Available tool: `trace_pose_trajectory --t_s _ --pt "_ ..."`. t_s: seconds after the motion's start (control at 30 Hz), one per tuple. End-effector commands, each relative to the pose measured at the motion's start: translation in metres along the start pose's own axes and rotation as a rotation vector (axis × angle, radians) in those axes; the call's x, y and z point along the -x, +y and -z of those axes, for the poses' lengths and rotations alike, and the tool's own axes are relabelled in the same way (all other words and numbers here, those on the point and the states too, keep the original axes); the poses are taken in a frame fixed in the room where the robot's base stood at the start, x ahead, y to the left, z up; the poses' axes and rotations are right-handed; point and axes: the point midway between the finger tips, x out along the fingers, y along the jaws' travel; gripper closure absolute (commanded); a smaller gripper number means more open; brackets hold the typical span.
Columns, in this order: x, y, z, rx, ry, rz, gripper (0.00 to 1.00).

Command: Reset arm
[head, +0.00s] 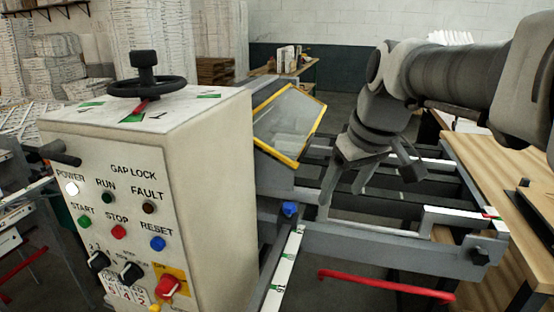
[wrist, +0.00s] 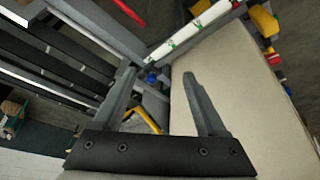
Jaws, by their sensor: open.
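My arm reaches in from the right of the head view. My gripper (head: 367,188) hangs over the grey metal frame (head: 370,240), with its fingers apart and pointing down. In the wrist view my gripper (wrist: 158,78) is open, with nothing between its two grey fingers. The beige control cabinet (head: 215,160) stands left of the gripper, apart from it in the head view. Its side panel (wrist: 235,90) fills much of the right of the wrist view, behind one finger.
A black handwheel (head: 147,86) tops the cabinet. A yellow-edged clear guard (head: 287,122) stands between the cabinet and my gripper. A blue knob (head: 290,208) sits on the frame, with a red bar (head: 385,284) below. A wooden table (head: 500,190) is at right.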

Motion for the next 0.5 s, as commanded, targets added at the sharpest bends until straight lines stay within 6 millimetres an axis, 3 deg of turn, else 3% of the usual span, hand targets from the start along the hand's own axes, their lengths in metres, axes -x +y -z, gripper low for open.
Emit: trace_pose_trajectory --t_s 0.37,0.5 --pt "0.002 -0.002 -0.003 -0.007 0.002 -0.003 0.25" --pt "0.011 -0.012 -0.021 -0.047 0.012 -0.023 0.25"
